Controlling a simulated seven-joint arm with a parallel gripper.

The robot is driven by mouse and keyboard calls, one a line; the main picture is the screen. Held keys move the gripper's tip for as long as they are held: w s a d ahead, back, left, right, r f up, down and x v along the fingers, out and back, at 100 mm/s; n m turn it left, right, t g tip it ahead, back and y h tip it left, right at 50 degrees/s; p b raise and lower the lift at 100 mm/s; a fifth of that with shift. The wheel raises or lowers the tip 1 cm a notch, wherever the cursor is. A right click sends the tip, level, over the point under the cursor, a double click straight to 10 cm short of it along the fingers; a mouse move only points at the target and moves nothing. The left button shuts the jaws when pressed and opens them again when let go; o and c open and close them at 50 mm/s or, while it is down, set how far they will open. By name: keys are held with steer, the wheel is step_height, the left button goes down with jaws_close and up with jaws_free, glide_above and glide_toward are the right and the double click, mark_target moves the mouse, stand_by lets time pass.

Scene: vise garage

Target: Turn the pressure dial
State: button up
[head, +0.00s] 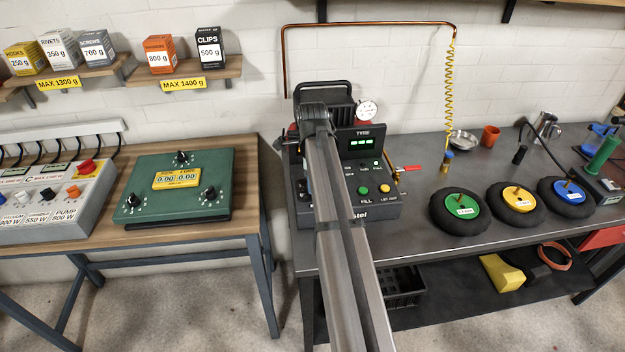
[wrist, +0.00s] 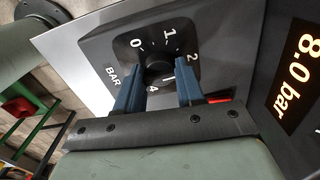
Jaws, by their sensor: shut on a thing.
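The pressure dial (wrist: 155,62) is a black round knob on a dark plate marked BAR, with the numbers 0, 1, 2 and 4 readable around it in the wrist view. The blue fingers of my gripper (wrist: 158,72) are shut on the knob, one on each side. The fingers hide part of the lower scale. A display (wrist: 295,72) at the right reads 8.0 bar. In the head view my arm covers the left part of the tyre machine (head: 375,212), and the dial and fingertips are hidden there.
The machine's small panel (head: 361,142) shows green digits above FILL and LET OUT buttons. A green panel (head: 150,200) lies on the left table. A yellow coiled hose (head: 449,90) hangs behind.

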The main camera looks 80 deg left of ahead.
steer(key=shift+m, duration=0.3)
steer(key=o, duration=1)
step_height(320, 180, up, 14)
steer(key=shift+f, duration=0.1)
stand_by(0.3)
stand_by(0.5)
